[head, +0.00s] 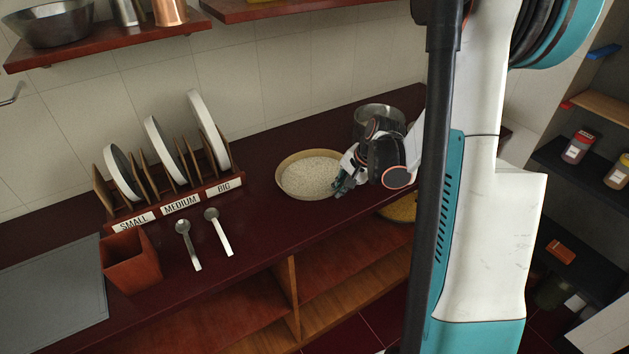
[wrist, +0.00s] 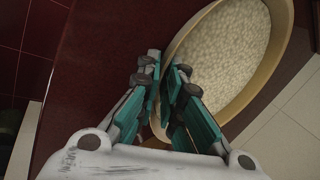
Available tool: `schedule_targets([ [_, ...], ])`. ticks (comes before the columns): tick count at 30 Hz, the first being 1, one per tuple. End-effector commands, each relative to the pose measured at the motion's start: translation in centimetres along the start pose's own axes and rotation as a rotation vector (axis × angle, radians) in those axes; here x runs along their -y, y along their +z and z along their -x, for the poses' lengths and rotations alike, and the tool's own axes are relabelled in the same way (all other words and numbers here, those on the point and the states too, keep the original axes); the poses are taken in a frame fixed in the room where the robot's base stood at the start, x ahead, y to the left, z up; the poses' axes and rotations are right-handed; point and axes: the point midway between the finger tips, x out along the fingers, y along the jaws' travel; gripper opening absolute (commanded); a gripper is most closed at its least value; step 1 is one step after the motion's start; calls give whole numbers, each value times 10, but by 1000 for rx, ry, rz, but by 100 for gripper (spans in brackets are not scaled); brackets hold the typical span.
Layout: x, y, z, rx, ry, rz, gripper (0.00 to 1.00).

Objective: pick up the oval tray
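The oval tray (head: 294,185) is tan with a raised rim and is full of small white grains. My gripper (head: 340,186) is at the tray's right side in the head view. In the wrist view my gripper (wrist: 164,82) has its teal fingers on either side of the near rim, close together, and looks shut on it. The pinched stretch of rim is mostly hidden by the fingers. The tray appears level and resting on the counter.
A metal pot (head: 378,114) stands behind my gripper. A plate rack (head: 157,196) with upright plates, two spoons (head: 217,232), a reddish square container (head: 131,262) and a grey board (head: 52,297) are to the left. Open shelves (head: 340,265) lie below the counter.

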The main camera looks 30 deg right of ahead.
Motion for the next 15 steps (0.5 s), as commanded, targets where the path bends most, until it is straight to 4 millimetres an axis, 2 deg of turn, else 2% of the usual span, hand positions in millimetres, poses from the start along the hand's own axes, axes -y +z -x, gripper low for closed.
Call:
schedule_targets([
  [5,0,0,0,0,0,0,7],
  [6,0,0,1,0,0,0,0],
  [15,0,0,1,0,0,0,0],
])
